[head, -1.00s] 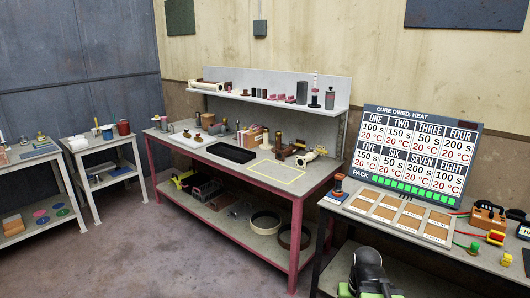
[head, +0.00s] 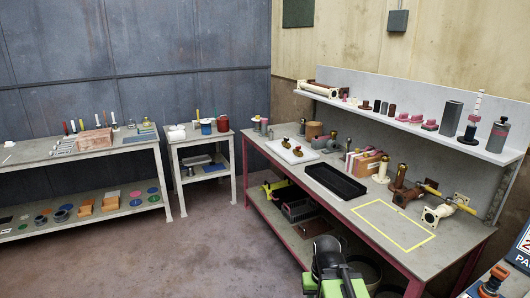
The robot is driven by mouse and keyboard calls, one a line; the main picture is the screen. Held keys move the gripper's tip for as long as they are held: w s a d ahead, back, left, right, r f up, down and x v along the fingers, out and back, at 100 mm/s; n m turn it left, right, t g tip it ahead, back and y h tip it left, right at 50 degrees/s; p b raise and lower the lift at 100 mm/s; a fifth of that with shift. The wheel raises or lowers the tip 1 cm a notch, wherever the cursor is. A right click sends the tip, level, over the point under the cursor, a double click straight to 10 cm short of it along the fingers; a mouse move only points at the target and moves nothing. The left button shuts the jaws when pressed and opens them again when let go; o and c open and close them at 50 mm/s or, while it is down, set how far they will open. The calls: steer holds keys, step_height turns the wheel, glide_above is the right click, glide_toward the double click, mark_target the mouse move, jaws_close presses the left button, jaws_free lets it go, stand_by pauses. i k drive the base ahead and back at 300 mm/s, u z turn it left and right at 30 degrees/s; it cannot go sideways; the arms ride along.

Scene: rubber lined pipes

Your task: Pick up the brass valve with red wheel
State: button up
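On a white board (head: 279,153) at the back left of the red-legged bench stand two small brass-coloured pieces with reddish tops. One is the nearer piece (head: 297,151) and the other the farther piece (head: 286,142). They look like valves, but they are too small to tell which has a red wheel. A black and green part of my own arm shows at the bottom, in front of the bench and well away from these pieces. No gripper fingers can be made out.
The red-legged bench holds a black tray (head: 334,182), a yellow outlined rectangle (head: 418,247) and several fittings behind. A shelf (head: 400,118) runs above it. A small table (head: 205,139) and a long table (head: 60,154) stand left. The floor (head: 190,255) at front left is clear.

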mark_target(297, 152)
steer(key=u, duration=0.55)
steer(key=i, duration=4.6)
steer(key=z, duration=0.3)
